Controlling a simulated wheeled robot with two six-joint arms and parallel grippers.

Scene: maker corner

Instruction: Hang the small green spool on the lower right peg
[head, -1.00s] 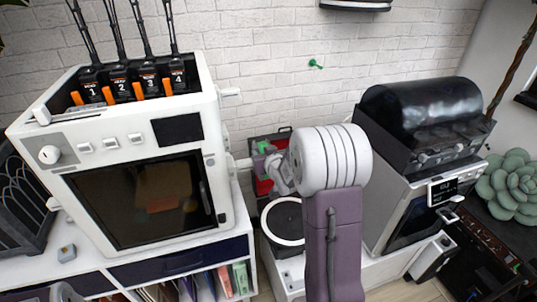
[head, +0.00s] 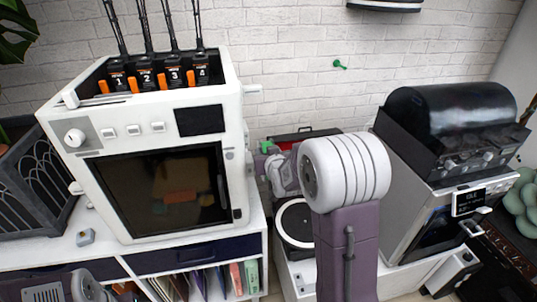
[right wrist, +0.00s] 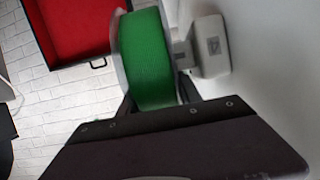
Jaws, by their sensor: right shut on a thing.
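The green spool (right wrist: 150,58) with a pale flange fills the middle of the right wrist view. A bit of it shows as green in the head view (head: 267,148). My right gripper (right wrist: 157,98) is shut on it, beside the white printer's right side. The lower right peg (right wrist: 203,48), a white block with a short shaft, is just right of the spool, roughly level with its centre. I cannot tell whether the shaft enters the spool. The upper right peg (head: 252,89) is bare. My left gripper is out of view.
The white printer (head: 235,130) stands on a white shelf unit at left. Behind my right arm are a red open box (head: 300,137) and a round turntable (head: 294,222). A black-topped machine (head: 450,120) stands at right. A green pin (head: 339,64) is on the brick wall.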

